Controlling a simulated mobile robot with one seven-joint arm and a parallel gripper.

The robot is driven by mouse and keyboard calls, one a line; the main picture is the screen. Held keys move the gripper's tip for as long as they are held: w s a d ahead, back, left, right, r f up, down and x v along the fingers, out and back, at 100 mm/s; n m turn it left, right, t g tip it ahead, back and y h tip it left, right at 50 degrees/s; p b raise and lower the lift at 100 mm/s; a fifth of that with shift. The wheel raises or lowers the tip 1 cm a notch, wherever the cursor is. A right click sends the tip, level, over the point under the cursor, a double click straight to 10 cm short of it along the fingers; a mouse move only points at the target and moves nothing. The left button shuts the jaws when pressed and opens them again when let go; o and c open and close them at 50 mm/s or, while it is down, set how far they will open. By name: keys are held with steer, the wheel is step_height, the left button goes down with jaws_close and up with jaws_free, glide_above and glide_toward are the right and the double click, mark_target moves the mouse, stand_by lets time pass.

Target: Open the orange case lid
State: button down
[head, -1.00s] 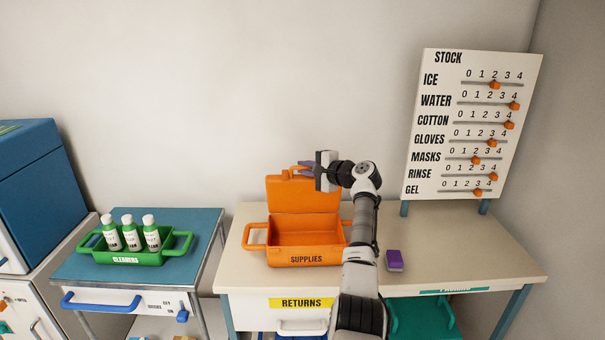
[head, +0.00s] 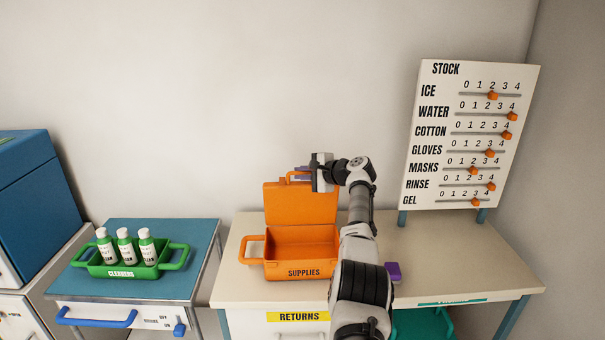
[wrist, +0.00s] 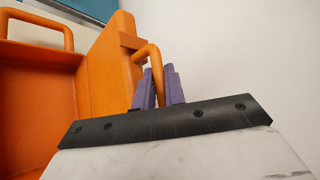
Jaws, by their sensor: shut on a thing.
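The orange case (head: 301,271), labelled SUPPLIES, sits on the beige table with its lid (head: 300,203) standing up at the back, about upright. The inside of the case looks empty. In the wrist view the lid (wrist: 110,70) stands beside the fingers, and its orange handle loop (wrist: 148,62) runs between them. My gripper (head: 302,174) is at the lid's top edge. Its purple fingers (wrist: 160,88) are shut on the lid handle. In the head view the wrist partly hides the fingers.
A purple block (head: 393,271) lies on the table right of the case, partly behind my arm. The STOCK board (head: 470,135) stands at the back right. A wall is close behind the lid.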

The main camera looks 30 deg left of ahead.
steer(key=shift+f, duration=0.1)
steer(key=c, duration=1.5)
jaws_free()
steer(key=shift+d, duration=0.1)
steer(key=shift+d, duration=0.1)
steer(key=shift+d+b, duration=0.4)
steer(key=shift+b, duration=0.05)
steer(key=b+v, duration=0.4)
steer(key=v, duration=0.9)
steer(key=shift+s+r+b, duration=0.1)
steer(key=shift+r+b, duration=0.1)
steer(key=shift+b, duration=0.1)
steer(key=shift+a, duration=0.1)
